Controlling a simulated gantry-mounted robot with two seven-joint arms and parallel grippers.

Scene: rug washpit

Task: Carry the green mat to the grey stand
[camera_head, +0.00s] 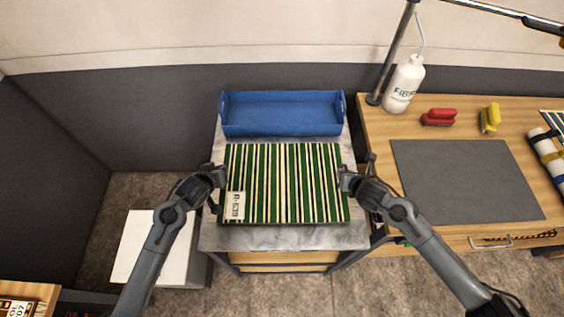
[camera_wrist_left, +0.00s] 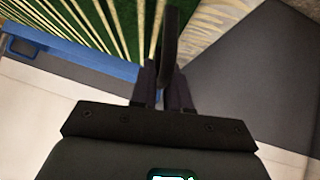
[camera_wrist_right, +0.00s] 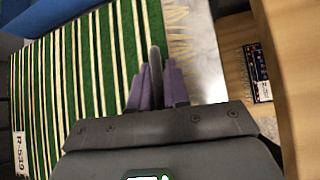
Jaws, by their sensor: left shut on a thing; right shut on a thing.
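The green mat (camera_head: 285,185) has cream stripes and a white tag (camera_head: 235,205) at its front left corner. It lies flat and level over a grey-topped table (camera_head: 285,238); I cannot tell whether it touches the top. In the left wrist view the striped mat (camera_wrist_left: 115,25) is at the top. No separate grey stand is clear to me.
A blue tray (camera_head: 283,131) stands right behind the mat. A wooden bench (camera_head: 375,140) on the right carries a grey pad (camera_head: 465,180), a white bottle (camera_head: 404,85), a red brush (camera_head: 438,117) and a yellow brush (camera_head: 490,118). A white-topped box (camera_head: 150,250) stands at the left.

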